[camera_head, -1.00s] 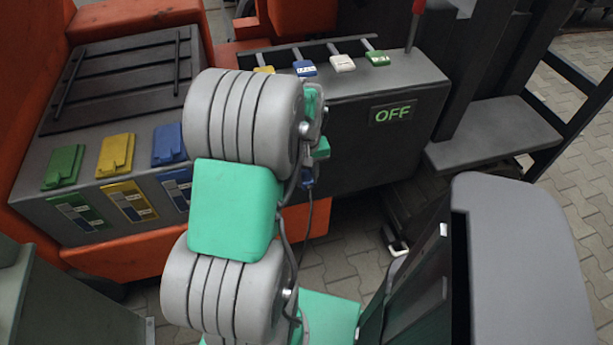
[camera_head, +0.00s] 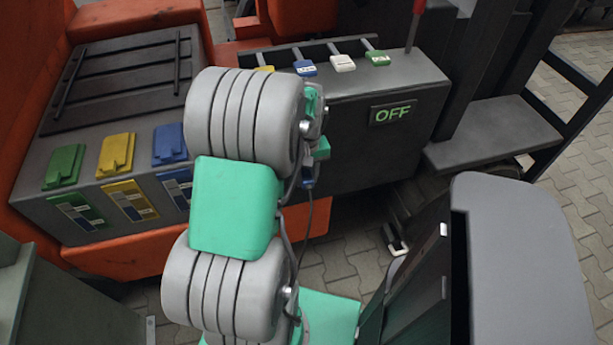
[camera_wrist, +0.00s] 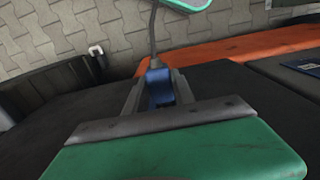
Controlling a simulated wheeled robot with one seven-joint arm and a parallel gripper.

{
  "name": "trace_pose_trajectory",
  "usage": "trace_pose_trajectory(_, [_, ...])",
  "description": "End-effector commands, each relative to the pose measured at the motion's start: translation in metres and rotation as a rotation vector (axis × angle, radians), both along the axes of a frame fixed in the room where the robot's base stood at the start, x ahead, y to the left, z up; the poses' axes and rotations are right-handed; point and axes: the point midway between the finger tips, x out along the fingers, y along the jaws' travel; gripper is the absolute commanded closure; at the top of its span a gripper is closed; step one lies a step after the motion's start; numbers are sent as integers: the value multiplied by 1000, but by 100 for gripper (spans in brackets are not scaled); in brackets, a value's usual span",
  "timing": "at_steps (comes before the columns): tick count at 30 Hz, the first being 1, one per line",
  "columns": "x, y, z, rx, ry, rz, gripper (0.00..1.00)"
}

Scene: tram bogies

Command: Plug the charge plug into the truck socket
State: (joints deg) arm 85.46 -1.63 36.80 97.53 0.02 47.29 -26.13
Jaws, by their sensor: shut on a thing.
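My gripper (camera_wrist: 160,97) is shut on a blue charge plug (camera_wrist: 157,76) in the wrist view, with a dark cable running up from it. In the head view the plug (camera_head: 308,181) shows as a small blue piece just right of my arm, beside the truck's dark side, with its cable hanging down. Most of my gripper is hidden behind my arm there. The truck has a green flap (camera_head: 63,165), a yellow flap (camera_head: 116,152) and a blue flap (camera_head: 170,144) on its grey box. I cannot tell which part is the socket, or whether the plug touches it.
A panel reading OFF (camera_head: 393,112) is on the truck's dark side. Blue (camera_head: 305,68), white (camera_head: 343,63) and green (camera_head: 377,58) labelled pieces line its top edge. A grey step (camera_head: 495,135) stands at right. Paved floor (camera_head: 340,262) shows below the truck.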

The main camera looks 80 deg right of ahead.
Motion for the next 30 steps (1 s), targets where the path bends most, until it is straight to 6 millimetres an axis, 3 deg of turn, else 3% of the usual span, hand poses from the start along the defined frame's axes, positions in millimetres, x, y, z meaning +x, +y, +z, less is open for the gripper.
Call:
trace_pose_trajectory(29, [4, -6, 0, 1, 1, 0, 100])
trace_pose_trajectory(30, [3, -6, 0, 0, 0, 0, 66])
